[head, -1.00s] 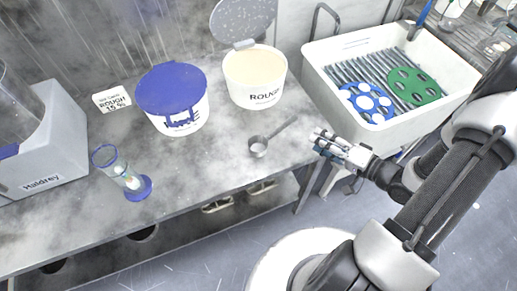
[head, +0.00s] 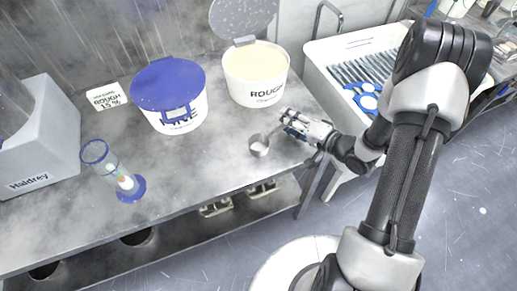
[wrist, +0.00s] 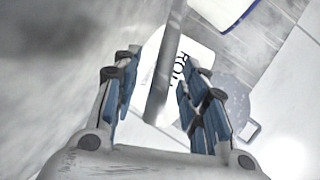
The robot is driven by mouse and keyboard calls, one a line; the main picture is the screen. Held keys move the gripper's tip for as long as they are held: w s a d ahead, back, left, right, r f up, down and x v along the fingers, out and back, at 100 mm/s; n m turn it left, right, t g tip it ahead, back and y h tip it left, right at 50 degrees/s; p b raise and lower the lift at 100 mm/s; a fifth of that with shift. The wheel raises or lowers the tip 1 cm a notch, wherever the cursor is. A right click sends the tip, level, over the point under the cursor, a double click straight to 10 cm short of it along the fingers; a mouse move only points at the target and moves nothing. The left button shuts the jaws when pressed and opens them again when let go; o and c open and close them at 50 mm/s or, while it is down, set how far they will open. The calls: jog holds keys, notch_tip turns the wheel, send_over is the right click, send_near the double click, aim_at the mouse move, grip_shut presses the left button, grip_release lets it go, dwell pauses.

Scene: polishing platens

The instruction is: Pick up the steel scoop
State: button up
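The steel scoop lies on the grey bench, its round cup (head: 258,147) showing in the head view just left of my gripper (head: 284,124). Its handle is mostly hidden behind the gripper there. In the wrist view the grey handle (wrist: 164,75) runs lengthwise between the two blue-padded fingers of my gripper (wrist: 160,90). The fingers are open, with gaps visible on both sides of the handle.
The open ROUGH tub (head: 255,85) stands just behind the scoop, its lid raised. A blue-lidded tub (head: 178,122) and a blue-based glass timer (head: 122,183) stand to the left. A white basin (head: 320,75) is at right.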

jog(key=shift+c, duration=0.2)
grip_shut()
dwell(0.3)
